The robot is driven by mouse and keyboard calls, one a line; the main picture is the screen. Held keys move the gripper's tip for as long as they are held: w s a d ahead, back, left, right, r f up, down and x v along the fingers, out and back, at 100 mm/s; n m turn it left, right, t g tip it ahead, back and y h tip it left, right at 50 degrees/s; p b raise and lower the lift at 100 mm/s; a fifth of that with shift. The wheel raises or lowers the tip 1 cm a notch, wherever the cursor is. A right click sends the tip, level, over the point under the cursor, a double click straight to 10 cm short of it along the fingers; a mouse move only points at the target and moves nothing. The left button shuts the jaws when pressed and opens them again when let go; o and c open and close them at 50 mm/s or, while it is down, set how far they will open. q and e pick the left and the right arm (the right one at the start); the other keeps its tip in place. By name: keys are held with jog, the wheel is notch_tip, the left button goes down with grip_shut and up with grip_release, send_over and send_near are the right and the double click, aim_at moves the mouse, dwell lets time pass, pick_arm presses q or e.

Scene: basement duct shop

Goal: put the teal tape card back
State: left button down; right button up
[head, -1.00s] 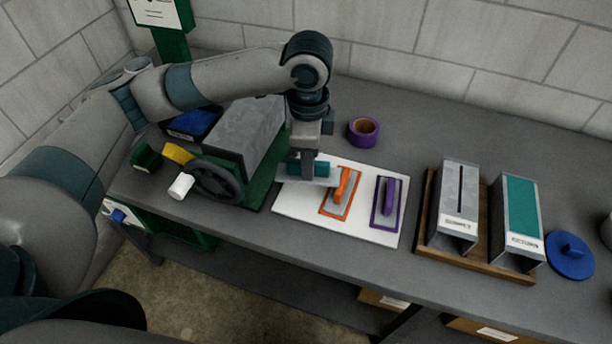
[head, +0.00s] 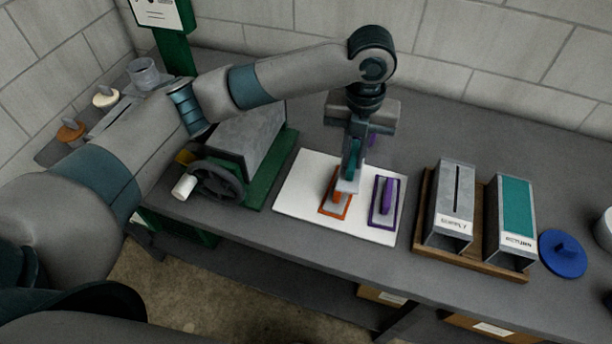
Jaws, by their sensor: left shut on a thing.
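My left gripper (head: 352,160) is shut on the teal tape card (head: 347,186), a small pale plate with a teal grip. It holds the card tilted in front of the orange card in this view; I cannot tell the exact gap to the board below. The white board (head: 296,199) lies flat on the bench. On it lie an orange-handled card (head: 331,206) inside an orange outline and a purple-handled card (head: 387,196) inside a purple outline. The orange card is partly hidden by the held card. My right gripper is not in view.
To the right, a wooden base (head: 473,262) bears a grey SUPPLY duct (head: 452,205) and a teal-faced RETURN duct (head: 516,207). A blue lidded disc (head: 563,254) lies beyond. Left of the board stands a green-based machine with a handwheel (head: 219,181). A purple tape roll (head: 373,139) is mostly hidden.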

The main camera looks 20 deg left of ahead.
pick_arm(q)
jog(key=shift+w+d+m, duration=0.1)
jog(key=shift+d+m, duration=0.15)
jog(key=shift+m, duration=0.35)
jog(key=shift+a, duration=0.1)
jog(key=a+f+p, duration=0.1)
jog(key=a+f, duration=0.1)
jog(key=a, duration=0.1)
jog(key=w+a+f+p, duration=0.1)
jog(key=a+f+p, duration=0.1)
jog(key=a, duration=0.2)
jog(key=a+f+p, duration=0.2)
jog(key=a, duration=0.1)
jog(key=shift+w+a+f, duration=0.1)
jog(key=shift+w+a, duration=0.2)
jog(key=shift+a, duration=0.05)
jog(key=shift+w+a+f, duration=0.1)
jog(key=shift+a+f, duration=0.25)
notch_tip(320, 180, down, 3)
jog(key=shift+f+p, duration=0.2)
jog(key=shift+p, duration=0.85)
jog(key=shift+f, duration=0.3)
jog(key=shift+f, duration=0.1)
